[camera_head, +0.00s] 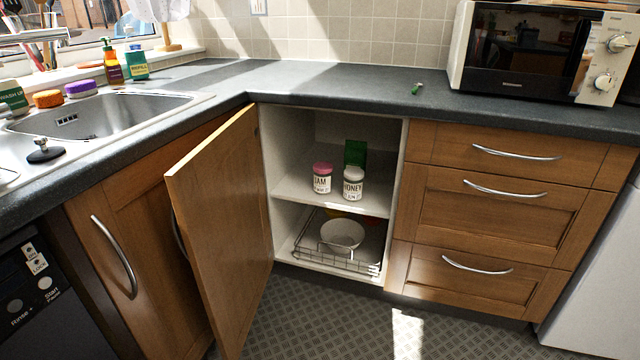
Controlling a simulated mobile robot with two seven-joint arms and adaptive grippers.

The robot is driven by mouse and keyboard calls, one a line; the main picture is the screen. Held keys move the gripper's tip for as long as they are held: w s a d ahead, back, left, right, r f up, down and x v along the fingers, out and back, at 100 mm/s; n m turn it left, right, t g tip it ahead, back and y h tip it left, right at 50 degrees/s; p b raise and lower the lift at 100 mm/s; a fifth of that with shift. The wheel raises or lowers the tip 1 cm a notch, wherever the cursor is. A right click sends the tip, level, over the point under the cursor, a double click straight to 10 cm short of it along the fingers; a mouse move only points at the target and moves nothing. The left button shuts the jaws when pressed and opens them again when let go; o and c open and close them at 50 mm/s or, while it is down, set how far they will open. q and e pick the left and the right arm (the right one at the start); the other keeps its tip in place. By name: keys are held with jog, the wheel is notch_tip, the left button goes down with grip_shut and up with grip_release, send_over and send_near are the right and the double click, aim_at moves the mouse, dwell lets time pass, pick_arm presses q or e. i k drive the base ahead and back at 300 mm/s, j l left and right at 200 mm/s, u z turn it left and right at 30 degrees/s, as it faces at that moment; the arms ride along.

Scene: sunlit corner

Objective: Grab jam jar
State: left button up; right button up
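The jam jar (321,179) has a pink lid and a white label reading JAM. It stands upright on the upper shelf (336,200) of the open corner cupboard. A honey jar (353,184) with a whitish lid stands close to its right. A green item (355,153) stands behind the honey jar, partly hidden. Neither of my grippers is in view.
The open cupboard door (222,230) stands out to the left of the opening. A wire rack with a white bowl (342,235) is below the shelf. Drawers (505,200) flank the right. A microwave (545,50) sits on the counter. The floor in front is clear.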

aim_at(323, 183)
jog(key=i+l+u, duration=0.2)
jog(key=i, duration=0.2)
jog(key=i+u, duration=0.2)
jog(key=i, duration=0.2)
jog(key=i+l+u, duration=0.1)
jog(key=i, duration=0.4)
jog(key=i+l+u, duration=0.15)
jog(key=i, duration=0.3)
jog(key=l, duration=0.1)
